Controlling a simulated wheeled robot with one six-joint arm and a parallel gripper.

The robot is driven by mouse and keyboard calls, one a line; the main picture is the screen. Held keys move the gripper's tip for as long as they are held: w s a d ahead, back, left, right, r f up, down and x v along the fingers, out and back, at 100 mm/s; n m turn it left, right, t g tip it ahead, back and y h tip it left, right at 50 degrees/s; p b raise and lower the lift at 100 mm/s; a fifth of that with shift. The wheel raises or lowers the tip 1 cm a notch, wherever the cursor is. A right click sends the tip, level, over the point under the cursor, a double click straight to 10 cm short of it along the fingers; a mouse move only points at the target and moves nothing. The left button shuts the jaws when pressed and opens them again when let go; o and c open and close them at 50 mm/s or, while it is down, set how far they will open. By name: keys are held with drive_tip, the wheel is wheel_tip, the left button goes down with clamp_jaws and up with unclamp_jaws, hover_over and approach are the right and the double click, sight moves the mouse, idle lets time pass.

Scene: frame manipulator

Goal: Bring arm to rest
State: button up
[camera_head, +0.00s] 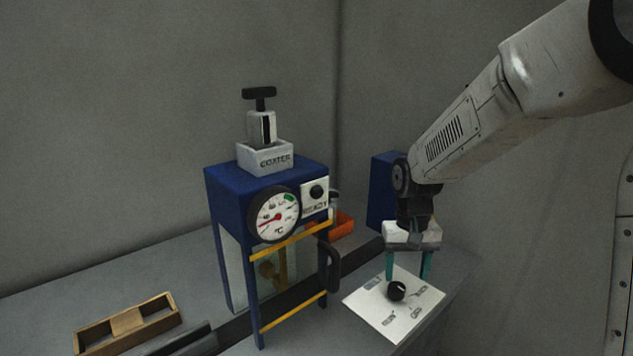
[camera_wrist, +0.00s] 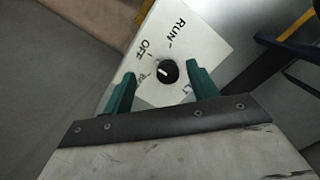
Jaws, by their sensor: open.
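My arm reaches in from the upper right in the head view. My gripper (camera_head: 408,278) points down over a white panel (camera_head: 376,320) on the bench. Its two green fingers are open, with nothing held between them. The panel carries a black knob (camera_head: 397,291) with a white pointer mark. In the wrist view, the knob (camera_wrist: 167,71) shows between and just beyond the open fingers (camera_wrist: 163,88). RUN and OFF labels are readable on the panel there. I cannot tell from these views whether a finger touches the knob.
A blue machine (camera_head: 266,180) with a dial gauge (camera_head: 274,214), a COATER box (camera_head: 265,158) and a black side handle (camera_head: 330,268) stands left of my gripper. A blue block (camera_head: 382,190) and an orange tray (camera_head: 338,226) are behind. A wooden frame (camera_head: 127,322) lies front left.

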drive_tip(key=s+d+r, duration=0.1)
drive_tip(key=s+r, duration=0.3)
drive_tip(key=s, duration=0.5)
drive_tip(key=s+d+r+t, duration=0.1)
drive_tip(key=s+r, duration=0.3)
drive_tip(key=s, duration=0.5)
drive_tip(key=s+d+r+n+t, duration=0.1)
drive_tip(key=s+r, duration=0.3)
drive_tip(key=s, duration=0.5)
drive_tip(key=shift+r, duration=0.3)
